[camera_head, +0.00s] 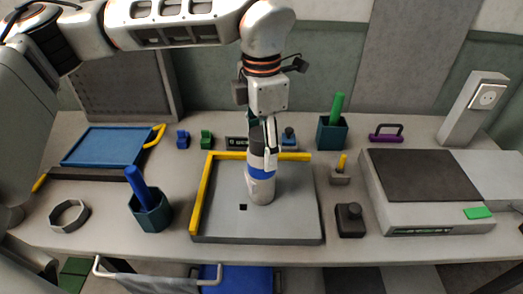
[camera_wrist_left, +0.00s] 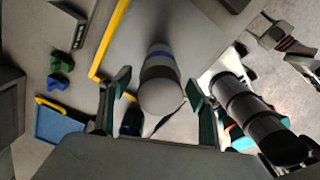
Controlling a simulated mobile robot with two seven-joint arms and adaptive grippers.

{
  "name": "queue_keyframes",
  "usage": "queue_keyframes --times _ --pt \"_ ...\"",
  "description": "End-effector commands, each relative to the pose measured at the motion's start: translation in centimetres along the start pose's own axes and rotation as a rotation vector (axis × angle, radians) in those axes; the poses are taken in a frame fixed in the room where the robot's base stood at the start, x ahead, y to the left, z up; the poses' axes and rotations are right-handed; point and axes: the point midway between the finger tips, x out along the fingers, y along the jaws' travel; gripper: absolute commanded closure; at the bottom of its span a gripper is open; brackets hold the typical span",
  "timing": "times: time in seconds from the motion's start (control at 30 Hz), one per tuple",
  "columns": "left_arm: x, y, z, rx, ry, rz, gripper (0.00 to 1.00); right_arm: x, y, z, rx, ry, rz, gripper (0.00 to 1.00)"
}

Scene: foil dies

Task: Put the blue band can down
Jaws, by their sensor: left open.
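The blue band can (camera_head: 261,190) is a grey cylinder with a blue band and a dark upper part. It appears upright on the grey plate (camera_head: 222,222) with yellow edge strips. My left gripper (camera_head: 263,148) is above it, pointing down, and hides part of its top. In the left wrist view the can (camera_wrist_left: 160,95) lies between the two fingers of my left gripper (camera_wrist_left: 158,92). The fingers are open with a gap on each side of the can.
A dark green cup (camera_head: 150,214) with a blue handle stands left of the plate. A black knob block (camera_head: 350,219) is close on the right, before a scale-like device (camera_head: 418,215). A blue tray (camera_head: 102,146) lies at back left. The plate's front is clear.

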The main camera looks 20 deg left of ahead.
Motion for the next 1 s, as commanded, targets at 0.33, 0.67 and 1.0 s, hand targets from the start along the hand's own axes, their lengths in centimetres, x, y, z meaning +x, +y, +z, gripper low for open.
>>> queue_keyframes --times 0.33,0.67,1.0 --pt "-7.2 0.1 0.1 -0.003 -0.003 0.004 0.38 0.1 0.0 0.1 0.001 0.000 0.000 0.60" --pt "-10.0 0.0 0.0 0.000 0.000 0.001 0.38 0.0 0.0 0.0 0.000 0.000 0.000 0.60" --pt "-10.0 0.0 0.0 0.000 0.000 0.001 0.38 0.0 0.0 0.0 0.000 -0.001 0.000 0.60"
